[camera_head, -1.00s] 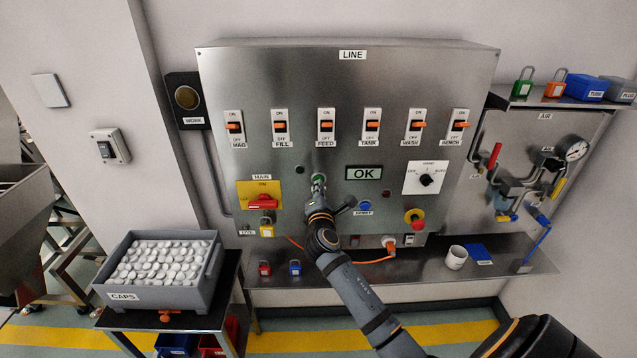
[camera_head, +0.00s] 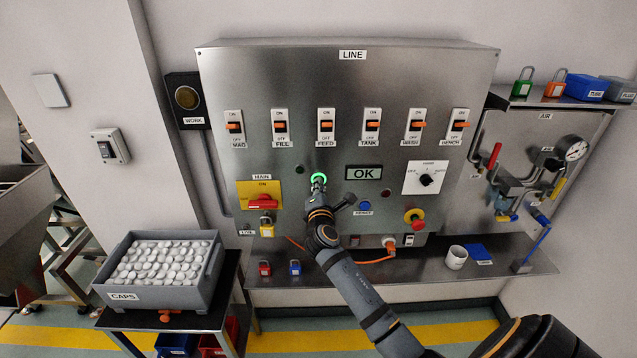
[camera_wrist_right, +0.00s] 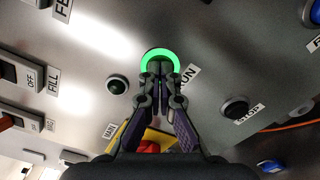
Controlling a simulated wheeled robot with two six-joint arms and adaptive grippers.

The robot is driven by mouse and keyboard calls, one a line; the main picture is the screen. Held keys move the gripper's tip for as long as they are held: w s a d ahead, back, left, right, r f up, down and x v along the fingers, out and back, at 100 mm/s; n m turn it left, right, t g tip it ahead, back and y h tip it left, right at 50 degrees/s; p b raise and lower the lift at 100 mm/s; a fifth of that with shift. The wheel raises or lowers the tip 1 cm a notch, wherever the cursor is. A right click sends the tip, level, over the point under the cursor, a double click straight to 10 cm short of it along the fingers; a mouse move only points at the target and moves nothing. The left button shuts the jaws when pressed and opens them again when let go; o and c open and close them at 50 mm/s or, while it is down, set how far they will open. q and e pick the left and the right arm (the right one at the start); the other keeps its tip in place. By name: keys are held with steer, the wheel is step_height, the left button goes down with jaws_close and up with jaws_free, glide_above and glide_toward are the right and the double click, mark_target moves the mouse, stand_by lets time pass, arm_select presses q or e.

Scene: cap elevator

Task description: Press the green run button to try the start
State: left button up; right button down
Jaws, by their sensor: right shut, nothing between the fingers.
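The green run button (camera_head: 319,177) is on the steel LINE panel, and its ring glows bright green. In the right wrist view the lit ring (camera_wrist_right: 160,53) shows around my fingertips, beside the RUN label (camera_wrist_right: 188,76). My right gripper (camera_head: 318,188) is shut and empty, with its tips at the button; in the wrist view the gripper (camera_wrist_right: 158,70) hides the button's middle. I cannot tell whether the tips touch it. The display (camera_head: 364,173) reads OK. My left gripper is not in view.
A dark STOP button (camera_wrist_right: 235,108) sits right of RUN in the wrist view. The blue reset button (camera_head: 364,206), red-yellow emergency stop (camera_head: 414,216) and red MAIN switch (camera_head: 262,201) are nearby. A ledge with padlocks (camera_head: 295,268) runs below.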

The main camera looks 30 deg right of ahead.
steer(key=p+v, duration=0.1)
steer(key=v, duration=0.4)
steer(key=shift+s+a, duration=0.15)
steer(key=shift+s, duration=0.05)
steer(key=shift+f, duration=0.1)
stand_by(0.8)
steer(key=s+a+f+m+g+y+b, duration=0.15)
steer(key=s+f, duration=0.25)
steer(key=f, duration=1)
steer(key=s+a+f+m+g+y+b, duration=0.1)
steer(key=s+f+m+g+y, duration=0.15)
steer(key=f, duration=1.15)
steer(key=s+a+f+m+g+y+b, duration=0.1)
steer(key=s+f+m+g, duration=0.3)
steer(key=f, duration=0.9)
steer(key=s+a+f+m+g+y+b, duration=0.2)
steer(key=s+f+m+g, duration=0.1)
steer(key=s+f, duration=1.35)
steer(key=s+a+f+m+g, duration=0.1)
steer(key=s+f+m, duration=0.2)
steer(key=s, duration=0.8)
steer(key=s+a+f+m+g+y+b, duration=0.1)
steer(key=s+f+m+g, duration=0.1)
steer(key=s+f, duration=0.4)
steer(key=s+m, duration=0.1)
steer(key=s, duration=0.3)
steer(key=shift+s+a+m, duration=0.3)
steer(key=shift+s+a, duration=0.05)
steer(key=shift+a, duration=0.05)
